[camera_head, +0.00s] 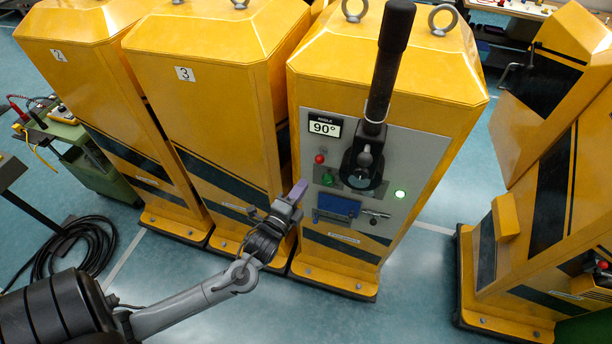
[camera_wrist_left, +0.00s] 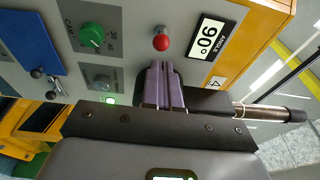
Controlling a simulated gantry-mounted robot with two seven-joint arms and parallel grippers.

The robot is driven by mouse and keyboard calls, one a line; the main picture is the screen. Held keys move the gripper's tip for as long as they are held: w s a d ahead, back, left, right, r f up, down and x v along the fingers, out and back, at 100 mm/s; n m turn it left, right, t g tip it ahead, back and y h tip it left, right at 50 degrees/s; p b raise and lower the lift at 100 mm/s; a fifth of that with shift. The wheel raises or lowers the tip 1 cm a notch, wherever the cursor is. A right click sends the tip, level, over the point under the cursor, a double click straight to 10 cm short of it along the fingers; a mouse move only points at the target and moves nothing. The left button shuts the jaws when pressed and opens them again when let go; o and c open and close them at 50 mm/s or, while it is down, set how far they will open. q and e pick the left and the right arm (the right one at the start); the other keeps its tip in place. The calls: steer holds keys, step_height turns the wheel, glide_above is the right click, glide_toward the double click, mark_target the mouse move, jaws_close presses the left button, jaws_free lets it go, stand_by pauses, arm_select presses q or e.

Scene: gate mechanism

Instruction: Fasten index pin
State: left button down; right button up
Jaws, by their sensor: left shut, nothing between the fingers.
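The gate cabinet's grey panel (camera_head: 405,160) carries a black lever (camera_head: 385,75) that stands up from a round dark pivot (camera_head: 362,165). A small metal pin-like part (camera_head: 376,213) sits beside the blue block (camera_head: 338,206), low on the panel; I cannot tell whether it is the index pin. In the left wrist view, small metal knobs (camera_wrist_left: 38,73) show beside the blue block (camera_wrist_left: 30,40). My left gripper (camera_head: 298,189) is at the panel's left edge, its purple fingers (camera_wrist_left: 165,88) together and empty. The lever's end (camera_wrist_left: 272,113) shows beyond it. My right gripper is out of view.
The angle display (camera_head: 324,126) reads 90°. Yellow cabinets stand left and right (camera_head: 540,150). A coiled black cable (camera_head: 75,245) lies on the floor.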

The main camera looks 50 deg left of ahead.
arm_select(q)
steer(key=v, duration=0.6)
steer(key=shift+s+b, duration=0.3)
steer(key=shift+b, duration=0.05)
steer(key=shift+d, duration=0.15)
steer(key=s+d+f+n+g+h, duration=0.35)
steer(key=d+n+g+h, duration=0.2)
steer(key=d, duration=0.55)
steer(key=s+d+f+n+g, duration=0.1)
steer(key=s+f+n+g, duration=0.15)
steer(key=s+g, duration=0.2)
steer(key=s+d+f+n+g, duration=0.2)
steer(key=s+n+g, duration=0.2)
steer(key=s, duration=0.2)
step_height(320, 180, up, 14)
steer(key=p, duration=1.3)
steer(key=shift+w+a+f+p, duration=0.15)
steer(key=shift+f+p, duration=0.1)
steer(key=shift+p, duration=0.1)
